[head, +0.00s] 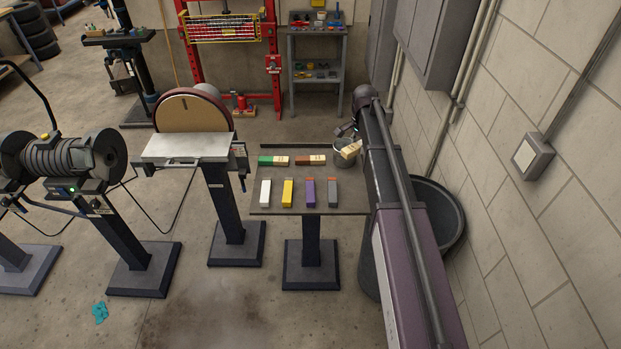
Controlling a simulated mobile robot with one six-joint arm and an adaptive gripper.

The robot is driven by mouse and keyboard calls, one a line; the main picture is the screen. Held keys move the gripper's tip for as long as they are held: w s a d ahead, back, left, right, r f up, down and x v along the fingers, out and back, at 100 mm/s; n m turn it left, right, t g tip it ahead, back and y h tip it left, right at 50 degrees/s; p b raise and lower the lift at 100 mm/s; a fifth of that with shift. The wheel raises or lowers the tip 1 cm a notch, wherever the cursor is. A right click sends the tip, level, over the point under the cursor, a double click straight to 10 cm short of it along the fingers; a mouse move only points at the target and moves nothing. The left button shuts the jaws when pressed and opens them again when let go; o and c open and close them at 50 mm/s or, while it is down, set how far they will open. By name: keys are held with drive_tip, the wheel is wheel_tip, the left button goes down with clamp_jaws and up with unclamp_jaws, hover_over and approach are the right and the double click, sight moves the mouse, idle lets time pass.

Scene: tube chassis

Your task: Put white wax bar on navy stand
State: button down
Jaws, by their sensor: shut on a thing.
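A white bar (265,193) lies at the left end of the front row on a dark-topped table (335,207). My gripper (350,131) is at the table's far right, just above a grey bucket (338,158). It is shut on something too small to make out. Pale tan blocks (350,149) show at the bucket's mouth, just below the gripper; I cannot tell if they touch it. The table's pedestal (311,240) is dark navy-grey, as is the disc sander's pedestal (223,200); I cannot tell which is the navy stand.
Yellow (287,193), purple (310,193) and grey (333,194) bars lie beside the white one. Green-and-tan (272,160) and brown-and-tan (310,160) pieces lie behind. A disc sander (193,115) stands left. A black bin (437,215) and block wall are close on the right.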

drive_tip(key=shift+s+a+f+b, duration=0.1)
drive_tip(key=shift+a+f+b, duration=0.15)
drive_tip(key=shift+f+b, duration=0.15)
drive_tip(key=s+a+f+n+b, duration=0.2)
drive_tip(key=a+f+n+b, duration=0.1)
drive_tip(key=a+f+b, duration=0.1)
drive_tip(key=s+a+f+n+b, duration=0.3)
drive_tip(key=a+f+b, duration=0.1)
drive_tip(key=f+b, duration=0.1)
drive_tip(key=s+a+f+n+b, duration=0.3)
drive_tip(key=a+f+n+b, duration=0.1)
drive_tip(key=a+f+b, duration=0.1)
drive_tip(key=shift+s+f, duration=0.25)
drive_tip(key=shift+f, duration=0.05)
drive_tip(key=shift+s+a+f+n+b, duration=0.15)
drive_tip(key=shift+a+n+b, duration=0.1)
drive_tip(key=shift+n+b, duration=0.15)
drive_tip(key=b, duration=0.1)
hover_over(352, 194)
drive_tip(key=shift+s+a+f, duration=0.25)
drive_tip(key=shift+a+f, duration=0.2)
drive_tip(key=shift+f, duration=0.25)
drive_tip(key=shift+w+d, duration=0.3)
drive_tip(key=shift+d, duration=0.1)
drive_tip(key=shift+d+f+b, duration=0.15)
drive_tip(key=shift+f+b, duration=0.25)
drive_tip(key=shift+b, duration=0.15)
wheel_tip(352, 194, down, 3)
drive_tip(key=b, duration=0.3)
